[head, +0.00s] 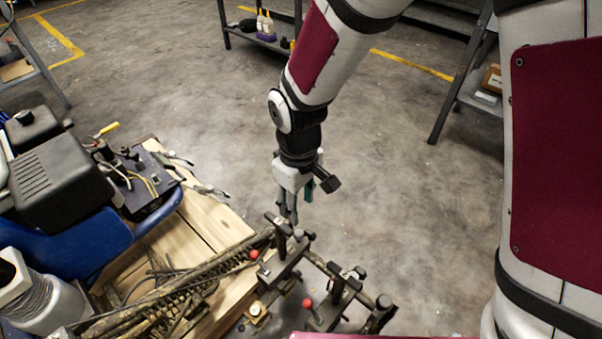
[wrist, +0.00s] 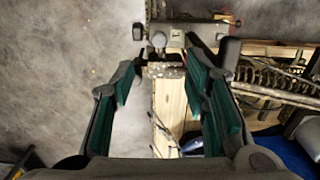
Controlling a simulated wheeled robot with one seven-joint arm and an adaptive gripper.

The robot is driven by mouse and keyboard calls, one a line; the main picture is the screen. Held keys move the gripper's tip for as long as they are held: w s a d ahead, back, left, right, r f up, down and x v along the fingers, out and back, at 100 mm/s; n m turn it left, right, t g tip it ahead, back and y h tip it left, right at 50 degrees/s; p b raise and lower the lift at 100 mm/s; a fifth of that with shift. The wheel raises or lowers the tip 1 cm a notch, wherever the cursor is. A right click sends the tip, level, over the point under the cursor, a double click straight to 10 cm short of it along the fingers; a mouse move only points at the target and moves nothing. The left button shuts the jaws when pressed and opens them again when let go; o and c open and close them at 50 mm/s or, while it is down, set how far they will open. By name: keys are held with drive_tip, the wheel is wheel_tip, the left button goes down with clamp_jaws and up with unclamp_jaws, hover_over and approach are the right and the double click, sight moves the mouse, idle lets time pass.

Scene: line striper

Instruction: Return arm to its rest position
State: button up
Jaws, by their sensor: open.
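My gripper (head: 290,208) hangs down from my arm at the right edge of the wooden pallet, close above a dark clamp-like bracket (head: 283,262) of the machine. In the wrist view my gripper (wrist: 165,85) has its two green-padded fingers spread apart with nothing between them. Below and between the fingers I see the edge of the wooden pallet (wrist: 172,105) and a grey metal part of the machine (wrist: 190,40). In the head view the fingertips overlap the bracket, and I cannot tell whether they touch it.
The line striper, with its black engine box (head: 60,180) and blue body (head: 75,243), sits on the wooden pallet (head: 205,215) at left. Red-knobbed levers (head: 308,303) stick up near the front. Metal shelves (head: 470,85) stand at the back. The concrete floor on the right is clear.

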drive_tip(key=s+d+r+m, duration=0.3)
drive_tip(key=s+d+r, duration=0.1)
drive_tip(key=d+r, duration=0.35)
drive_tip(key=s+d+r+m, duration=0.2)
drive_tip(key=s+d+r, duration=0.1)
drive_tip(key=d+r, duration=0.5)
drive_tip(key=s+d+r+m, duration=0.3)
drive_tip(key=s, duration=0.5)
drive_tip(key=s+d+r+m, duration=0.3)
drive_tip(key=s+d, duration=0.1)
drive_tip(key=s, duration=0.5)
wheel_tip(320, 180, up, 32)
drive_tip(key=t+p, duration=0.4)
drive_tip(key=p, duration=2.6)
drive_tip(key=shift+w+f+n, duration=0.2)
drive_tip(key=shift+n, duration=0.1)
